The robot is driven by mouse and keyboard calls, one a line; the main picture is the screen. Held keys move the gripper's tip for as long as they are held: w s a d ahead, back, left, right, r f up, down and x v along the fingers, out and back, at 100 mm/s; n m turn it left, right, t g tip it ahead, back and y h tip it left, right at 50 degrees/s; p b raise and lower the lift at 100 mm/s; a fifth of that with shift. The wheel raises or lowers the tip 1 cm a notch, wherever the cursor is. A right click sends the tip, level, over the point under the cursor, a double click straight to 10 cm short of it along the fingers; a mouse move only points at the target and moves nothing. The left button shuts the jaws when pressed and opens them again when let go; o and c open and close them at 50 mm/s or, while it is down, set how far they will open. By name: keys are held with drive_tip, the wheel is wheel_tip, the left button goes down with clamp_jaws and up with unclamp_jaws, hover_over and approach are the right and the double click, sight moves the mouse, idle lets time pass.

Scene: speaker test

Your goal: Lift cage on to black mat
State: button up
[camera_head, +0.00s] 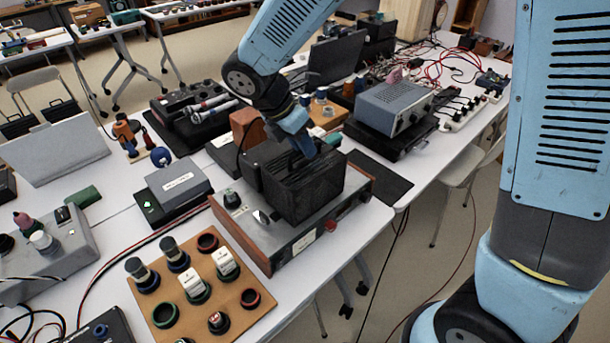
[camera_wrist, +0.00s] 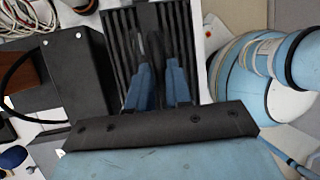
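The cage (camera_head: 300,193) is a black slatted box. It stands upright on top of a grey device with wooden sides (camera_head: 285,250). The black mat (camera_head: 382,178) lies flat on the table just right of the cage, and its bare surface shows. My gripper (camera_head: 303,148) points down at the top of the cage, with its fingertips at or just above it. In the wrist view, the two blue fingers with dark tips (camera_wrist: 160,50) are over the cage's dark slats (camera_wrist: 118,50). The dark tips blend with the cage, so their gap and any grasp are unclear.
A plain black box (camera_wrist: 70,75) stands close beside the cage. A grey power supply (camera_head: 393,106) sits behind the mat. A wooden board with knobs (camera_head: 200,290) lies in front left. The table's right edge runs close to the mat.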

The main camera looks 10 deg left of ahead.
clamp_jaws()
idle(1.0)
